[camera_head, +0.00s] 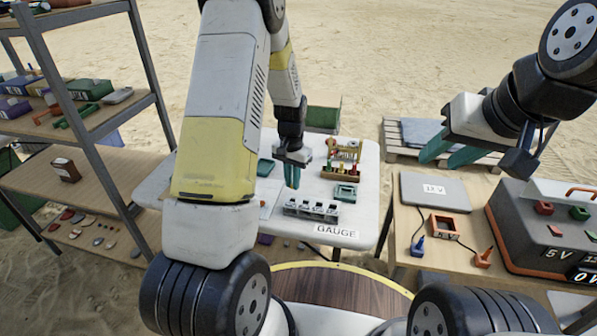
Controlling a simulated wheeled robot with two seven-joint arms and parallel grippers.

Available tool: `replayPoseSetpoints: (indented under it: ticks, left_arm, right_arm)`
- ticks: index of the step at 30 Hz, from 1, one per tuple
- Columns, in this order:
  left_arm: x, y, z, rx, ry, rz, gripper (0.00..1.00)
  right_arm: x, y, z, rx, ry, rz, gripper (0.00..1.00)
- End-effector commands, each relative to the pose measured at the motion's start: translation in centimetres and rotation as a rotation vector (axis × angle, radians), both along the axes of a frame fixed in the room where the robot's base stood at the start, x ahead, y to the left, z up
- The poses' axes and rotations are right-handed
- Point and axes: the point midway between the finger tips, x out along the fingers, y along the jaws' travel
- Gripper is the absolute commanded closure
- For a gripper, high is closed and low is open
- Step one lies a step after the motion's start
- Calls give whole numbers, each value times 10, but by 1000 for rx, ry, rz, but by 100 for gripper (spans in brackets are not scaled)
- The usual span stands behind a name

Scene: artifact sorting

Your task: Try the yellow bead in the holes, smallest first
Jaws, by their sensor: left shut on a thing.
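The gauge (311,210), a grey block with a row of holes, sits near the front of the white table, behind a "GAUGE" label (337,231). My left gripper (292,184) points down above and behind the gauge, apart from it. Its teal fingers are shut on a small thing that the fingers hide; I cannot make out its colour. I cannot clearly pick out the yellow bead. My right gripper (450,154) is open and empty, raised at the right over the gap between the tables.
A wooden rack (340,173) with coloured pieces and a green tray (346,193) stand right of my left gripper. Another green tray (265,167) lies behind. A shelf (104,113) stands left; a wooden table (403,218) with a grey meter box (520,225) stands right.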

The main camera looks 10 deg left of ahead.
Motion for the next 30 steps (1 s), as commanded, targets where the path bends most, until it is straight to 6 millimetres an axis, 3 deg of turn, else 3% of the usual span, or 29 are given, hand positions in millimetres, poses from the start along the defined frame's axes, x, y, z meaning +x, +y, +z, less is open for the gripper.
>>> replayPoseSetpoints:
  ticks: [21, 30]
  left_arm:
    - [0, 0, -42, 0, 0, 1, 100]
    - [0, 0, -45, 0, -1, 0, 100]
  right_arm:
    - [0, 0, 0, 0, 0, 0, 64]
    - [0, 0, 0, 0, 0, 0, 64]
